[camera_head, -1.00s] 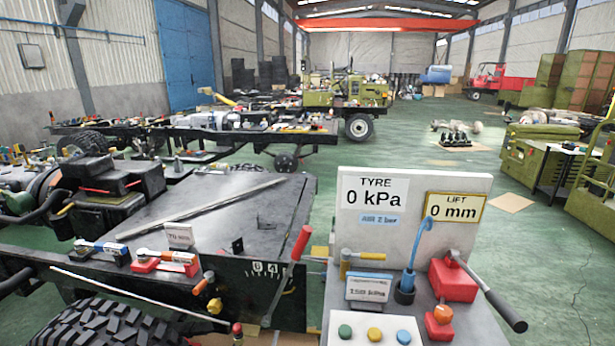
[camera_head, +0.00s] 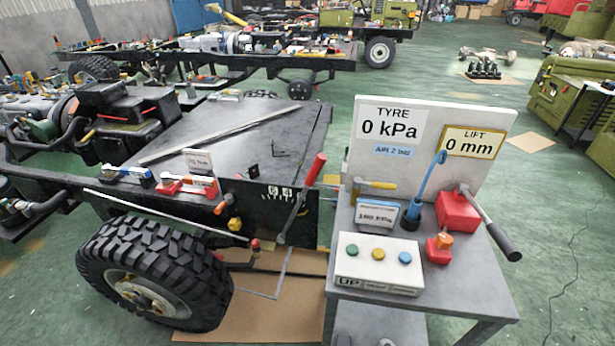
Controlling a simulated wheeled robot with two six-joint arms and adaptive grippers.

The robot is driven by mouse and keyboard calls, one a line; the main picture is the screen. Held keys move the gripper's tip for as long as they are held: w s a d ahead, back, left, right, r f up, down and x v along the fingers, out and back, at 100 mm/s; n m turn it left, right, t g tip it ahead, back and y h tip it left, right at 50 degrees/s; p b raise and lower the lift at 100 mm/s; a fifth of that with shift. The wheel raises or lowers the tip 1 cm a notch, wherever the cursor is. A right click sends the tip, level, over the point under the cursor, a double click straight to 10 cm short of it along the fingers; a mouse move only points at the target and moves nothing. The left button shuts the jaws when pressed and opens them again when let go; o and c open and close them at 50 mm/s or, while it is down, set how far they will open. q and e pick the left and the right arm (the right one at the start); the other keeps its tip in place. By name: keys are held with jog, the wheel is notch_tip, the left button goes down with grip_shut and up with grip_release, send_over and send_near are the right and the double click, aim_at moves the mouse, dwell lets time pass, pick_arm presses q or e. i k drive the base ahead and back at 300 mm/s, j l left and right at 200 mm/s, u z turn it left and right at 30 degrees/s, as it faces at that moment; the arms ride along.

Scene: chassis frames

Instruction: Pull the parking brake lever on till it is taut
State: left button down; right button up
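A lever with a red grip (camera_head: 316,168) stands at the right end of the black chassis frame (camera_head: 262,218) in the head view. It leans up and to the right from a low pivot, beside a small white scale with digits. This looks like the parking brake lever; no label on it is readable. A thin pale rod (camera_head: 165,217) runs along the frame's side towards a small red-topped part (camera_head: 255,246) near the lever's foot. Nothing is holding the lever. Neither of my grippers is in view.
A grey bench (camera_head: 468,291) right of the lever carries a button box (camera_head: 377,270), a red jack-like tool (camera_head: 458,211) and a panel (camera_head: 445,118) reading 0 kPa and 0 mm. A large tyre (camera_head: 150,275) stands at front left. Open green floor lies right of the bench.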

aim_at(320, 160)
jog(key=j+z, duration=0.4)
jog(key=j, duration=0.2)
jog(key=j+z, duration=0.4)
jog(key=j, duration=0.15)
jog(key=k+j+z, duration=0.15)
jog(key=j+z, duration=0.25)
jog(key=j, duration=0.15)
